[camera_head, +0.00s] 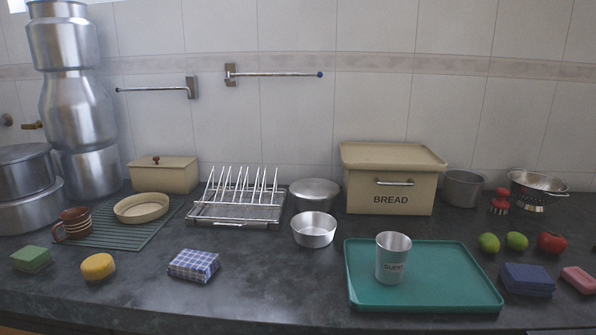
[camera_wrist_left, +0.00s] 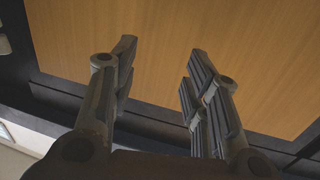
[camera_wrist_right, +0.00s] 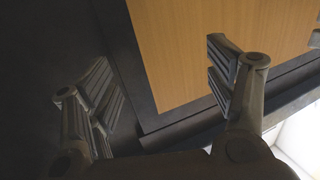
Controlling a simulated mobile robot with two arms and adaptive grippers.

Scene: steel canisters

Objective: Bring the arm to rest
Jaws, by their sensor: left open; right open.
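My left gripper (camera_wrist_left: 156,75) is open and empty in the left wrist view, with a wood-coloured panel in a dark frame beyond its fingers. My right gripper (camera_wrist_right: 160,80) is open and empty in the right wrist view, with a similar wood panel (camera_wrist_right: 185,50) and a dark surface beyond it. Neither gripper shows in the head view. No arm reaches over the counter there.
The dark counter (camera_head: 270,280) carries a teal tray (camera_head: 450,285) with a steel cup (camera_head: 393,258) on it. A bread box (camera_head: 390,180), dish rack (camera_head: 238,200), steel bowl (camera_head: 314,230) and folded checked cloth (camera_head: 194,265) stand around. Stacked steel canisters (camera_head: 75,100) rise at left.

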